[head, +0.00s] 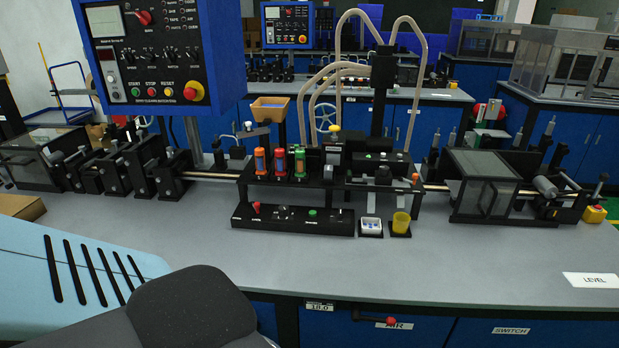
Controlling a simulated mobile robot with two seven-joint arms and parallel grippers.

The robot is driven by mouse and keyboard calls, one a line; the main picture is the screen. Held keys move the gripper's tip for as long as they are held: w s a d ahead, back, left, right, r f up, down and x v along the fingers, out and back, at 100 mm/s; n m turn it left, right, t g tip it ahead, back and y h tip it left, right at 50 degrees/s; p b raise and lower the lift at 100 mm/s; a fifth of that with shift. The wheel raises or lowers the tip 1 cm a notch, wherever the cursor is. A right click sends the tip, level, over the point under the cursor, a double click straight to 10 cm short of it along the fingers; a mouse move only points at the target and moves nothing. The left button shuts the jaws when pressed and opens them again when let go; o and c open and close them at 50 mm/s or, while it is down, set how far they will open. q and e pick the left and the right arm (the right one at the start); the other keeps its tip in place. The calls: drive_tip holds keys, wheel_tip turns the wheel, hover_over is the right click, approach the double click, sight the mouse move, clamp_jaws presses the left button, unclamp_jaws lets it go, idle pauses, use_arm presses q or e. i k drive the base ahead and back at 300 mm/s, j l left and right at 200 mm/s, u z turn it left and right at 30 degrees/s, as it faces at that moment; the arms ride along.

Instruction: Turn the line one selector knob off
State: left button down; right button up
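A blue control panel (157,55) hangs at the upper left above the table. A red selector knob (143,18) sits near its top, beside a small screen (104,21). Rows of small black knobs (148,52) lie below it. A low black box (292,219) at the front of the table carries a red knob (256,207), a black knob (283,212) and a green button (312,212). The labels are too small to read, so I cannot tell which knob is line one's. Neither of my grippers is in view.
Black machinery (340,165) fills the table's middle and back. A small tray (371,226) and yellow cup (401,223) stand in front. The table's front (440,270) is mostly clear.

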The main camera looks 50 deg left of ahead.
sight(284, 209)
drive_tip(key=u, duration=1.6)
